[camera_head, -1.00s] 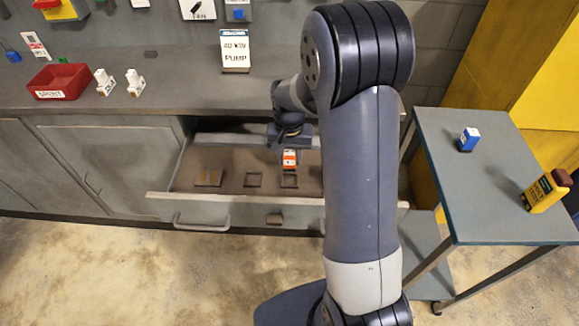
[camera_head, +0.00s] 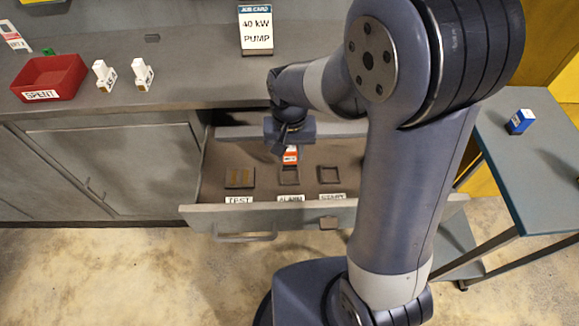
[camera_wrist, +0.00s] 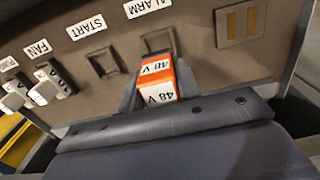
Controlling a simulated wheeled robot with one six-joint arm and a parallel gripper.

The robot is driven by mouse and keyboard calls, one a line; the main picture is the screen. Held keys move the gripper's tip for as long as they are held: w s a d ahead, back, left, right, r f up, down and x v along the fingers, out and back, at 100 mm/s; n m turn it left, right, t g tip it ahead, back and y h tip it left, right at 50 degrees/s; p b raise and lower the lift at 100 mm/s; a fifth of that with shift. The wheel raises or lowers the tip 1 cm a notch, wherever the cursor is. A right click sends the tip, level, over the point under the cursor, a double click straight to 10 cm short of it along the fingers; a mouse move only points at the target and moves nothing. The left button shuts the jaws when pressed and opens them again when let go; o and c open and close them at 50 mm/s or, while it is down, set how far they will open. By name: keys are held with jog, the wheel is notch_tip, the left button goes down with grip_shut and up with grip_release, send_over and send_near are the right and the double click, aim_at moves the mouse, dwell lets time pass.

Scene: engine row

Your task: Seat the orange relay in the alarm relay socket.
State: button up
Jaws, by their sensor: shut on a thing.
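The orange relay (camera_head: 291,155), marked 48 V, is held in my gripper (camera_head: 287,146) over the open drawer. In the wrist view the relay's orange and white body (camera_wrist: 158,82) stands up between the jaws, which are shut on it. The alarm relay socket (camera_head: 289,176) is an empty square frame behind the ALARM label (camera_head: 291,199). In the head view the relay appears just behind this socket. In the wrist view the relay overlaps part of the alarm socket (camera_wrist: 158,40). The relay's underside and its height above the drawer floor are hidden.
The empty START socket (camera_wrist: 102,62) is beside the alarm one, with a brown TEST pad (camera_head: 240,178) on the other side. White relays (camera_wrist: 50,85) stand by the FAN label. The bench holds a red SPENT bin (camera_head: 75,82). A blue relay (camera_head: 520,121) is on the cart.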

notch_tip(320, 180, down, 7)
jog(key=shift+f, duration=0.15)
dwell(0.4)
jog(key=shift+f+b, duration=0.2)
jog(key=shift+b, duration=0.15)
jog(key=o, duration=1)
jog(key=shift+r, duration=0.1)
notch_tip(320, 180, up, 12)
jog(key=shift+r+p, duration=0.1)
jog(key=shift+p, duration=0.6)
